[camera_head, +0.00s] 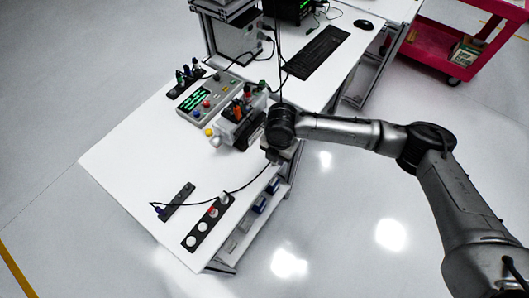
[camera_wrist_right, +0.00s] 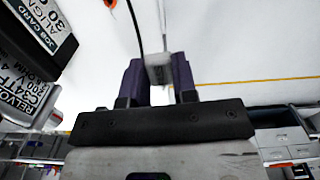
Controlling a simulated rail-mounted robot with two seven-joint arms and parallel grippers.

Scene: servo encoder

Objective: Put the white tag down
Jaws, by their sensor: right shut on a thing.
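My right gripper (camera_wrist_right: 158,80) is shut on a small pale block between its two dark fingers, which looks like the white tag (camera_wrist_right: 159,72). A thin black cable comes down to it in the right wrist view; whether it joins the tag I cannot tell. In the head view my right gripper (camera_head: 275,157) hangs at the right edge of the white table (camera_head: 140,145), beside the servo unit (camera_head: 238,127); its fingers and the tag are too small to make out there. My left gripper is not in view.
A control box (camera_head: 208,98) with green displays stands behind the servo unit. A black strip (camera_head: 190,242) with white and red round pieces and a narrower dark strip (camera_head: 178,203) lie at the front. A cable crosses the table. The left and middle tabletop is clear.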

